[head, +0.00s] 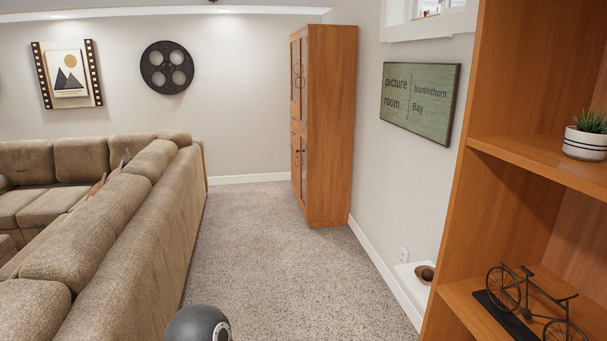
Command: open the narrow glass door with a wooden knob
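A tall wooden cabinet (331,125) stands by the far end of the right wall. Its doors (299,80) face left and show at a steep angle, with upper and lower panels and dark curved handles. I cannot tell whether the panels are glass. No narrow glass door with a wooden knob can be made out in this view. Neither of my grippers is in view. A dark rounded part at the bottom edge seems to be mine.
A long beige sectional sofa (150,240) fills the left side. An open wooden shelf (510,215) stands close on the right, holding a potted plant (587,137) and a model bicycle (530,303). A green sign (420,100) hangs on the right wall. Clear carpet (265,255) runs between sofa and wall.

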